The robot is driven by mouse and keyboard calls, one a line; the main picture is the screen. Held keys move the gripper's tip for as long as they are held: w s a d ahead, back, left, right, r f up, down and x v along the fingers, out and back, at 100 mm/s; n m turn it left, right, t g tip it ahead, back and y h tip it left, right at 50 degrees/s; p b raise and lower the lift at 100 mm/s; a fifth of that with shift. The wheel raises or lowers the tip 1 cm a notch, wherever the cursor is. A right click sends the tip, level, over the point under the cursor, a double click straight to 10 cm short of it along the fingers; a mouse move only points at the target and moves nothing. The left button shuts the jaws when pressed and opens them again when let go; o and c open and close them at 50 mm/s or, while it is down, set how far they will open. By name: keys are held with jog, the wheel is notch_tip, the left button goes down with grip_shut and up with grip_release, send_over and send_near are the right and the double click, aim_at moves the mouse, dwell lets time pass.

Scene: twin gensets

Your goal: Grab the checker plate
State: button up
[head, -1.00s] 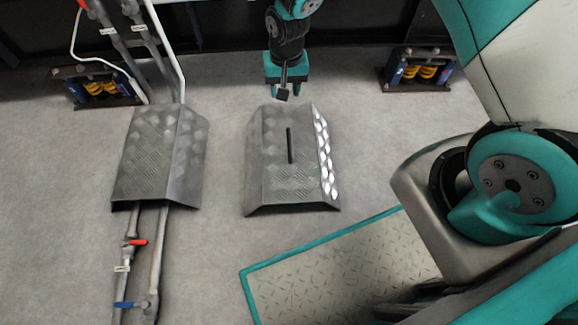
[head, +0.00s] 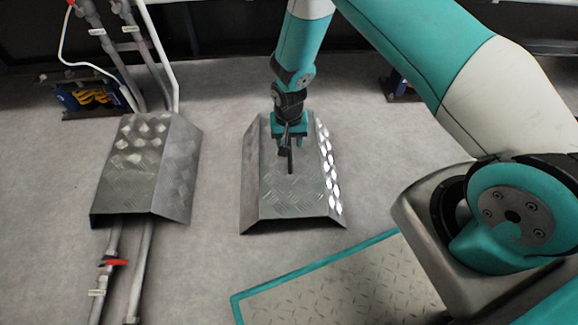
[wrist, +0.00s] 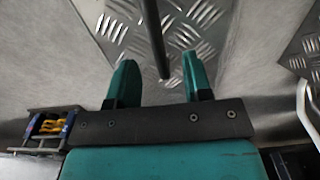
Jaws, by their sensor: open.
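The checker plate (head: 286,200) is a grey metal cover with sloped sides and a raised tread pattern, lying on the floor in the middle of the head view. A dark upright bar handle (head: 290,162) stands along its top. My gripper (head: 290,143) is over the far part of the plate, by the far end of the handle. In the wrist view, my gripper's two teal fingers (wrist: 158,82) are apart. The dark bar (wrist: 155,38) shows between and beyond them, and the plate's tread (wrist: 188,28) lies below. I cannot tell whether the fingers touch the bar.
A second tread-patterned cover (head: 150,170) sits over pipes (head: 125,270) with a red valve handle (head: 113,262) at left. A teal-edged platform (head: 340,285) is at the front right. Blue mounts with yellow springs (head: 92,98) stand at the back left. Floor between the covers is clear.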

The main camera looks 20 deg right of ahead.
notch_tip(320, 180, down, 5)
jog(key=b, duration=0.4)
jog(key=shift+d+f, duration=0.15)
jog(key=shift+f, duration=0.05)
jog(key=shift+r, duration=0.1)
grip_shut()
jog(key=shift+r, duration=0.1)
dwell(0.9)
